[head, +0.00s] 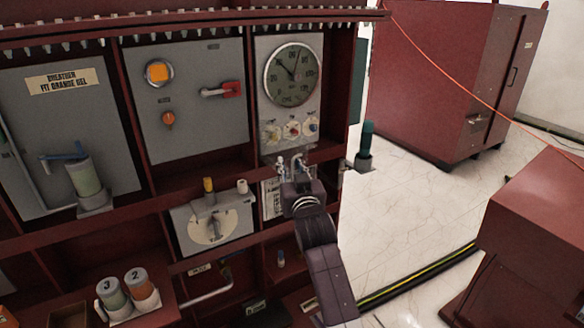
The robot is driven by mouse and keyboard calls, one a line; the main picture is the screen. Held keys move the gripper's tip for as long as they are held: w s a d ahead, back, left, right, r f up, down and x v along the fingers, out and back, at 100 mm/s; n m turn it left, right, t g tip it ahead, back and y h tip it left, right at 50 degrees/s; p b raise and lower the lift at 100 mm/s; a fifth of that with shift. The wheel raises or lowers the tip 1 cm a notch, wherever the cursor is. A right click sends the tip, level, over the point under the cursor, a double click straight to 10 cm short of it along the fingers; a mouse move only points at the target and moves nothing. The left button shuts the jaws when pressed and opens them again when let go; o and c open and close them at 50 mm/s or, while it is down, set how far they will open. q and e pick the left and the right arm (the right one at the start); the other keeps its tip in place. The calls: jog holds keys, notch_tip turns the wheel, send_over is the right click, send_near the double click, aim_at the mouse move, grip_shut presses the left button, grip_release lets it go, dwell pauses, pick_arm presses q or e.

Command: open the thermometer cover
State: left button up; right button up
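The thermometer is most likely the large round dial (292,75) with a pale metal rim and a dark face, high on the grey panel at the upper right of the cabinet. Its cover looks closed over the face, though I cannot make out a hinge or a catch. My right gripper (295,165) is below the dial, just under the panel's lower edge, pointing up toward it. Its fingers look spread apart, with nothing clearly held between them. It is apart from the dial. My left gripper is not in view.
Below the dial are several small knobs (292,131). To the left are a panel with a red-handled switch (222,90) and a breather cylinder (86,178). A lower dial box (213,228) and two numbered canisters (127,290) sit lower down. Open floor (415,195) lies right.

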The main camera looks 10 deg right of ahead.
jog(key=shift+s+d+f, duration=0.1)
jog(key=shift+s, duration=0.35)
jog(key=shift+s+d+f, duration=0.1)
jog(key=shift+s, duration=0.3)
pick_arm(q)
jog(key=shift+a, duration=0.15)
pick_arm(e)
jog(key=s, duration=1)
jog(key=shift+s+a, duration=0.2)
jog(key=shift+a, duration=0.2)
jog(key=shift+r, duration=0.1)
